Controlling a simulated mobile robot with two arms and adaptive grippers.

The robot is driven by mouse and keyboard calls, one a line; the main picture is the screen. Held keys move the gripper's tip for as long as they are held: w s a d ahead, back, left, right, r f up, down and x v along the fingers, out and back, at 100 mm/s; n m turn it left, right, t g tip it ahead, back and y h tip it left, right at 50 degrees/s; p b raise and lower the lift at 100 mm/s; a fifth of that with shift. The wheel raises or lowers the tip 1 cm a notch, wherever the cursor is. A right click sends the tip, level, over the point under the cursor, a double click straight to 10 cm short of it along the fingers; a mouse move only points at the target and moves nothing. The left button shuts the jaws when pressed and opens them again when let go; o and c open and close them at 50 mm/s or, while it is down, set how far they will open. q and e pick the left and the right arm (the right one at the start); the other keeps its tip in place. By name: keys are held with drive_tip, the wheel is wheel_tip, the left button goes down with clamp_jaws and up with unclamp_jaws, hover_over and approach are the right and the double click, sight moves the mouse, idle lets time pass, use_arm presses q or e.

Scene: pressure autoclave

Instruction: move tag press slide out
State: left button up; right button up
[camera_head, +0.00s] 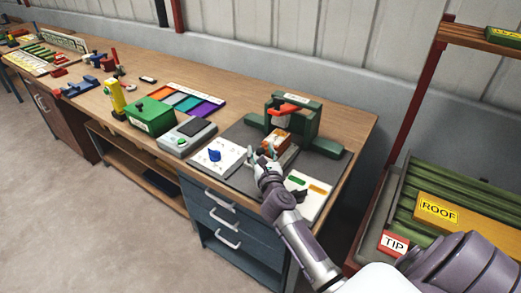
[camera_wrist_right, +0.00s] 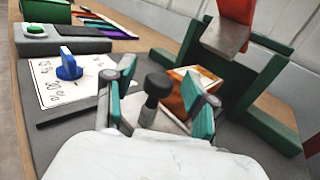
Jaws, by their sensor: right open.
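The tag press has a green frame (camera_head: 303,118) and an orange-red lever (camera_head: 284,109). In the wrist view its frame (camera_wrist_right: 256,72) stands at the right, with a grey metal head (camera_wrist_right: 225,38) above the slide area. An orange-brown block (camera_head: 277,140), with a whitish patch in the wrist view (camera_wrist_right: 190,88), sits in front of the press. A dark knob (camera_wrist_right: 157,88) stands upright in front of that block. My right gripper (camera_head: 263,155) is open, its teal-padded fingers (camera_wrist_right: 163,92) on either side of the knob. Contact cannot be told. The slide plate is mostly hidden. My left gripper is out of view.
A white panel with a blue dial (camera_head: 215,155) lies left of the gripper. A white card with coloured bars (camera_head: 308,188) lies to the right. A scale (camera_head: 187,137), green box (camera_head: 151,115) and colour strips (camera_head: 185,99) stand further left. A rack (camera_head: 430,205) stands at the right.

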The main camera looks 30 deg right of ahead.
drive_tip(key=shift+w+d, duration=0.2)
drive_tip(key=shift+w, duration=0.2)
drive_tip(key=shift+c, duration=0.3)
clamp_jaws()
drive_tip(key=shift+a, duration=0.1)
